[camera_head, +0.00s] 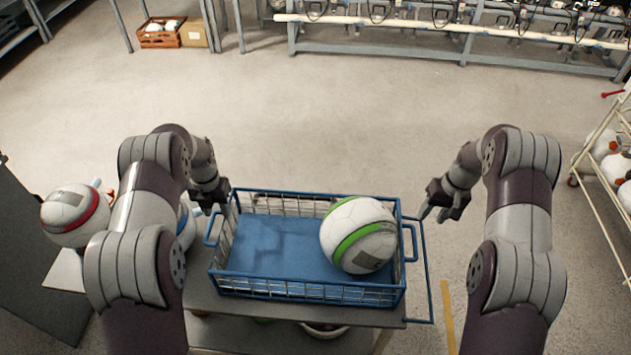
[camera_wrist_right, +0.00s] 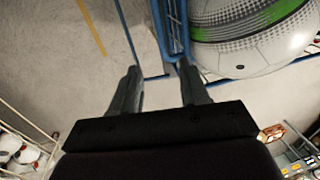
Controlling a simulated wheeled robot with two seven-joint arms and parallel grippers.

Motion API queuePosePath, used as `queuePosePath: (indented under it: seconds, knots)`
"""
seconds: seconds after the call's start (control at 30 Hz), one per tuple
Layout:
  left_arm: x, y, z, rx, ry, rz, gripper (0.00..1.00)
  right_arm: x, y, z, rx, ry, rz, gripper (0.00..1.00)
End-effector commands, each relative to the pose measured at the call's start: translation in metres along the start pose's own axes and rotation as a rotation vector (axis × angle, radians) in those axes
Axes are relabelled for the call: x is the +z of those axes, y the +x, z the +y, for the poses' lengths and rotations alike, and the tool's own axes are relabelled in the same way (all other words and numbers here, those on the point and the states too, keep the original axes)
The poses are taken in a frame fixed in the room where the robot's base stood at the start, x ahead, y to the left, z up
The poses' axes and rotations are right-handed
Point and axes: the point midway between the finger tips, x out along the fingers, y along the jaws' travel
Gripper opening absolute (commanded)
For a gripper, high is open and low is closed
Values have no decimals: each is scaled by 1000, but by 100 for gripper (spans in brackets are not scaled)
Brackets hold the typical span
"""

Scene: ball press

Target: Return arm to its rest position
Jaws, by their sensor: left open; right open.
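My left gripper (camera_head: 217,207) is open and empty at the left end of the blue wire basket (camera_head: 290,290), close to its left rim. My right gripper (camera_head: 434,213) is open and empty, just outside the basket's right end. In the right wrist view my right gripper's two fingers (camera_wrist_right: 160,92) stand apart with nothing between them, and the basket's blue frame (camera_wrist_right: 163,35) lies just beyond them. A white ball with a green band (camera_head: 358,235) sits in the right part of the basket; it also shows in the right wrist view (camera_wrist_right: 255,35).
A white ball with a red band (camera_head: 75,214) is at the left, partly behind my left arm. The basket stands on a grey cart (camera_head: 270,332). A rack with several balls (camera_head: 615,165) stands at the right. The floor beyond the basket is clear.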

Motion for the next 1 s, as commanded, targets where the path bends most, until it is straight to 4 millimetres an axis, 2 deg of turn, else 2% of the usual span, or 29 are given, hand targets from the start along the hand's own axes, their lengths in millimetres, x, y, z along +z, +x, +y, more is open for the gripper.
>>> queuePosePath:
  seconds: [0.13,0.2,0.27,0.33,0.4,0.53,0.67,0.7,0.8,0.9,1.0]
  knots:
    - [0,0,0,0,5,0,43,0,0,0,0,1,0,45]
    - [0,0,0,0,68,-1,43,0,0,0,0,9,1,45]
    - [2,0,0,3,206,-9,43,-2,0,1,5,27,10,45]
    - [-5,7,-1,1,472,-3,43,4,6,4,17,58,4,45]
    - [-28,15,-7,-24,822,31,43,27,15,5,32,100,-34,45]
    - [-69,1,-25,-66,1532,42,43,72,7,-6,76,140,-68,45]
    - [-121,-30,-53,-79,2267,18,43,127,-16,-31,126,131,-64,45]
    - [-141,-41,-63,-73,2491,9,43,148,-23,-40,140,116,-57,45]
    - [-198,-64,-87,-31,2940,-4,43,204,-39,-62,169,60,-21,45]
    - [-240,-78,-103,39,3084,-3,43,244,-48,-76,181,-13,21,45]
    - [-250,-88,-110,126,3108,-2,43,256,-56,-85,181,-59,71,45]
